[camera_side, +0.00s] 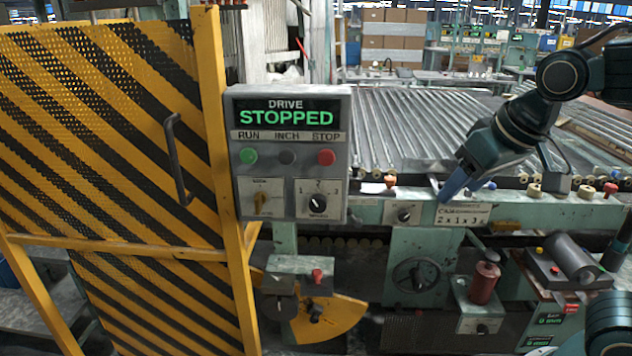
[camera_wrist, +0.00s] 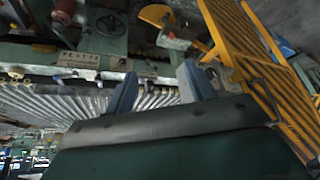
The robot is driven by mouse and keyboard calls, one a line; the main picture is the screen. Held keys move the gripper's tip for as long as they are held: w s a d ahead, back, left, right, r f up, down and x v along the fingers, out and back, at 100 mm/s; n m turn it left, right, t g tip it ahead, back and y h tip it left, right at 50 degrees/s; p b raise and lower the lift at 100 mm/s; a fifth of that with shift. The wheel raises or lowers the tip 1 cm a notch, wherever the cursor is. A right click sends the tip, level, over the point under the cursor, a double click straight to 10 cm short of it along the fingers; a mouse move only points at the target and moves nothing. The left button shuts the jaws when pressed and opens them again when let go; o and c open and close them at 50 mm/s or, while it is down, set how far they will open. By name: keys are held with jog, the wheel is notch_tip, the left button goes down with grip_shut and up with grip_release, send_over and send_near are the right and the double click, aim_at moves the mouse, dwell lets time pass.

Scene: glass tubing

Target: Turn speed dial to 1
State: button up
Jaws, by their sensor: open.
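The grey drive control box (camera_side: 290,150) hangs left of centre in the side view, its display reading "STOPPED". A black dial (camera_side: 317,203) marked 1, 2, 3 is at its lower right; its pointer is too small to read surely. My gripper (camera_side: 455,186) is to the right of the box, apart from it, in front of the rail by a small plate reading "2x1x3x". In the wrist view my gripper (camera_wrist: 158,88) is open, its two blue fingers apart with nothing between them. I cannot make out the dial in the wrist view.
A striped yellow guard (camera_side: 120,150) stands left of the box. Another small knob (camera_side: 404,214) is on the rail between box and gripper. Rollers (camera_side: 400,120) lie behind.

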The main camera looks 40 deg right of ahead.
jog(key=shift+s+d+f+n, duration=0.1)
jog(key=shift+s+f+n, duration=0.1)
jog(key=shift+s, duration=0.45)
jog(key=shift+s+f+n, duration=0.2)
jog(key=shift+s, duration=0.45)
jog(key=w+a+f+m+h, duration=0.1)
jog(key=w+a+m+h, duration=0.1)
jog(key=w, duration=0.5)
jog(key=w+a+f+m+h, duration=0.2)
jog(key=w+a+m, duration=0.1)
jog(key=w, duration=0.3)
jog(key=w+a+f+m+t+h, duration=0.1)
jog(key=w+a+t+h, duration=0.1)
jog(key=a, duration=0.4)
jog(key=w+a+f+m+t+h, duration=0.1)
jog(key=w+a+t+h, duration=0.1)
jog(key=a, duration=0.5)
jog(key=shift+w+f, duration=0.3)
jog(key=shift+w, duration=0.1)
jog(key=shift+d, duration=0.1)
